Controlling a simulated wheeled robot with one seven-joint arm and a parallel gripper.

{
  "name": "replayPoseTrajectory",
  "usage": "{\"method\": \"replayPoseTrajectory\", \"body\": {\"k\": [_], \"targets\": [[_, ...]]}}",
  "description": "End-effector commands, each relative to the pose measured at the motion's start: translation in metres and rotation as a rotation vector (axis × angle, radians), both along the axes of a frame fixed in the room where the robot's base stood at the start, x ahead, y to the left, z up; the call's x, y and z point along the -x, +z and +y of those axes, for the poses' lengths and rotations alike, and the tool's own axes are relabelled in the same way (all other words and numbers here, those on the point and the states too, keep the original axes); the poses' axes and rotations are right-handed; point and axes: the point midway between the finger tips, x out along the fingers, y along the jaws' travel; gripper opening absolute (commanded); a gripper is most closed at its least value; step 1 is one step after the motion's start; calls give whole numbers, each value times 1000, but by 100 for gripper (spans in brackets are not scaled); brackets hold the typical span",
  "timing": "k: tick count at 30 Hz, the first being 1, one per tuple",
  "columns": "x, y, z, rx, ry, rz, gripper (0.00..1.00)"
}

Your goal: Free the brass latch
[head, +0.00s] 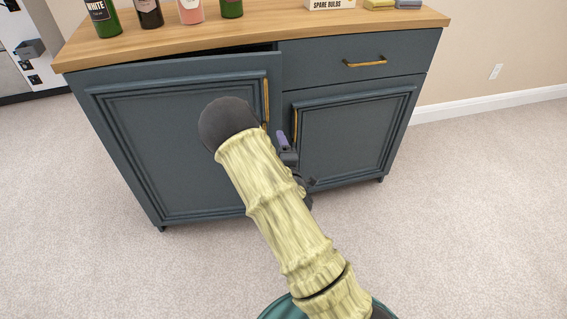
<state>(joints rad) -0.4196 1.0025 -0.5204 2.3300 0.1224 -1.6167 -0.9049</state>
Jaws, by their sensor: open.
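The dark blue cabinet (190,150) has two doors and a drawer, with brass fittings. The left door has an upright brass handle (266,98) near its right edge. A small brass piece shows just below it, partly hidden by my arm; I cannot tell whether this is the latch. The left door stands slightly ajar, with a dark gap along its top. The right door has an upright brass handle (295,125) and looks shut. My gripper (286,146) is open in front of the seam between the doors, mostly hidden behind my arm. I see nothing held in it; contact cannot be judged.
Bottles (149,12) and a spare bulbs box (330,4) stand on the wooden top (250,30), with sponge-like blocks (380,4) at the right. The drawer with its brass handle (365,63) is shut. Bare carpet (470,220) lies around the cabinet.

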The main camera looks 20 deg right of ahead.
Motion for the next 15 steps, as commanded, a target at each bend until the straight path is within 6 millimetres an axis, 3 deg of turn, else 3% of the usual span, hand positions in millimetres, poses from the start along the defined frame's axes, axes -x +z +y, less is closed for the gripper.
{"method": "replayPoseTrajectory", "body": {"k": [15], "targets": [[29,0,0,0,-1,0,69]]}}
